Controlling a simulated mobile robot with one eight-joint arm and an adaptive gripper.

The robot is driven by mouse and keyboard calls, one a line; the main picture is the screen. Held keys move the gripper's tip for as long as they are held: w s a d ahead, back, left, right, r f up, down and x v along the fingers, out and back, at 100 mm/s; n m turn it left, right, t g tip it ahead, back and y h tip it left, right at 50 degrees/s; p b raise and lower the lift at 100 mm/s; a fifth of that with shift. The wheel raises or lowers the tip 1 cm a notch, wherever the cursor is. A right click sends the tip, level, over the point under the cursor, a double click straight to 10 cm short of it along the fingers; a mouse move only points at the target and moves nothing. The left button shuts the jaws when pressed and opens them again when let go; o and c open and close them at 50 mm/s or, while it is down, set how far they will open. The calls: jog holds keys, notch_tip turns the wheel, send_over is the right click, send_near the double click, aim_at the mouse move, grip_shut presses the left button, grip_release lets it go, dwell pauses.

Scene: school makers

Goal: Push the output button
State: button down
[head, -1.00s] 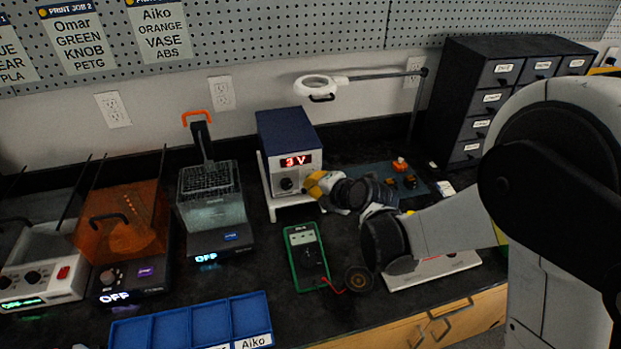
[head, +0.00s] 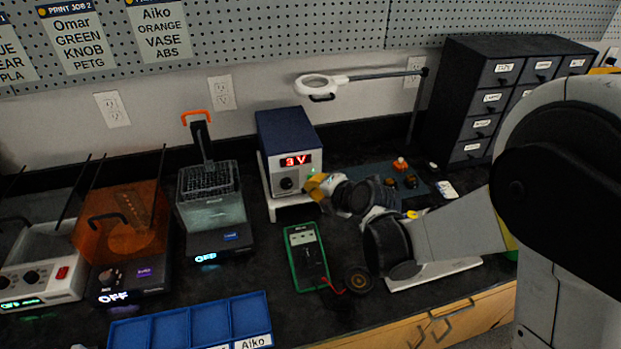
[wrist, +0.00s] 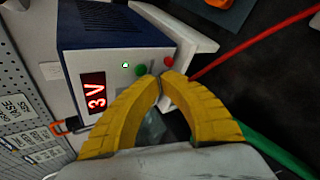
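The power supply (head: 289,139) is a box with a dark blue top and a pale front panel, with a red display (head: 295,161) reading 3 V and a dark knob (head: 287,183). In the wrist view, its panel shows a green round button (wrist: 141,69), a small lit greenish lamp (wrist: 125,65) and a red round part (wrist: 168,61). No label is legible, so I cannot tell which is the output button. My gripper (wrist: 160,80) has yellow fingers, shut with tips together and empty. The tips are close to the green and red parts; contact is unclear. It also shows in the head view (head: 314,187).
A green multimeter (head: 306,258) with a red lead lies in front of the supply. A printer (head: 212,215) stands to its left, and a lamp arm (head: 375,76) reaches overhead. A blue tray (head: 190,325) is at the front edge; dark drawers (head: 485,110) stand right.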

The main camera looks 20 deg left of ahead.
jog(key=s+d, duration=0.2)
jog(key=s, duration=0.1)
jog(key=s+d, duration=0.1)
jog(key=s, duration=0.1)
jog(key=shift+b, duration=0.35)
dwell(0.3)
